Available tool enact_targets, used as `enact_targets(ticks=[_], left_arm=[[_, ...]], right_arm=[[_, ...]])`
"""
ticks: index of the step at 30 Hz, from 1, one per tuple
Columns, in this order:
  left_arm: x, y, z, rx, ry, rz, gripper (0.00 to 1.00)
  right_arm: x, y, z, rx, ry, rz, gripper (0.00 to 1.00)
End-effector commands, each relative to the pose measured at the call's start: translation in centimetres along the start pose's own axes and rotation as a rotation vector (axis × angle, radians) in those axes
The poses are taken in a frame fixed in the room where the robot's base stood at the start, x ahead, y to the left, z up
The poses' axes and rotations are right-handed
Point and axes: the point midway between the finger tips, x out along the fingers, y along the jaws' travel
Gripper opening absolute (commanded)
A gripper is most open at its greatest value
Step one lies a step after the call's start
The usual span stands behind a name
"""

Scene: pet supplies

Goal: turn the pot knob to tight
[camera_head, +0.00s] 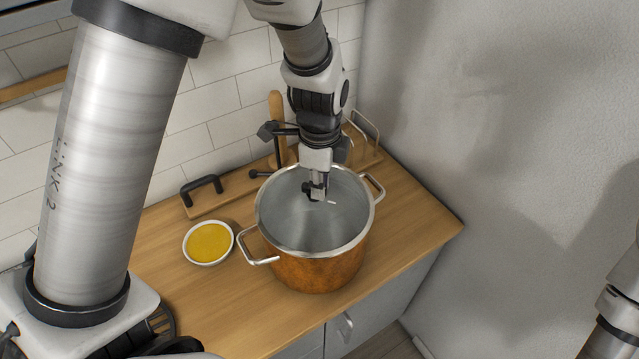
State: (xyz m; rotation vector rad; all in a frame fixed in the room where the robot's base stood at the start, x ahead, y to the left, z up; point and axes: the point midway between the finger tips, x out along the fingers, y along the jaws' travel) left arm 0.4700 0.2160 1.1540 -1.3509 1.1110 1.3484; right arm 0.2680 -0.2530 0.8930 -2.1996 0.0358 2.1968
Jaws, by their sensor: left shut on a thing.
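The pot (318,272) stands on the wooden counter, with a copper-coloured outside, a steel rim and a loop handle on each side. My left gripper (318,192) points straight down over the pot's mouth, a little behind its middle. It is shut on a small part there, which looks like the pot knob; the fingers mostly hide it. A small pale piece shows beside the fingertips. I cannot tell whether a clear lid covers the pot's grey inside. Only part of my right arm shows at the right edge, and its gripper is out of view.
A white bowl of yellow food (209,242) stands left of the pot, close to its left handle. A wooden board with a black handle (201,187) and a wire rack (362,134) are behind. The counter (425,218) is clear to the pot's right, up to the grey wall.

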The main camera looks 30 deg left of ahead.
Motion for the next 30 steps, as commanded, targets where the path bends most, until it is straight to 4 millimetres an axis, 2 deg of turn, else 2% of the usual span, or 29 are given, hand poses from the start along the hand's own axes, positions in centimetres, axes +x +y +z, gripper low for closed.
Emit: enact_targets(ticks=[9, 20, 21, 23, 30], left_arm=[[0.26, 0.29, 0.05, 0.074, -0.001, 0.007, 0.0], [0.24, 0.28, 0.05, 0.078, -0.001, 0.007, 0.0], [0.23, 0.28, 0.05, 0.078, -0.002, 0.007, 0.22], [0.22, 0.27, 0.05, 0.078, -0.001, 0.006, 0.41], [0.09, 0.17, 0.03, 0.077, -0.001, 0.003, 0.41]], right_arm=[[0.38, 0.0, 0.0, 0.0, 0.0, 0.0, 0.42], [0.37, 0.0, 0.0, 0.0, 0.0, 0.0, 0.42], [0.37, 0.0, 0.0, 0.0, 0.0, 0.0, 0.42], [0.37, 0.0, 0.0, 0.0, 0.0, 0.0, 0.42], [0.33, 0.0, 0.0, 0.0, 0.0, 0.0, 0.42]])
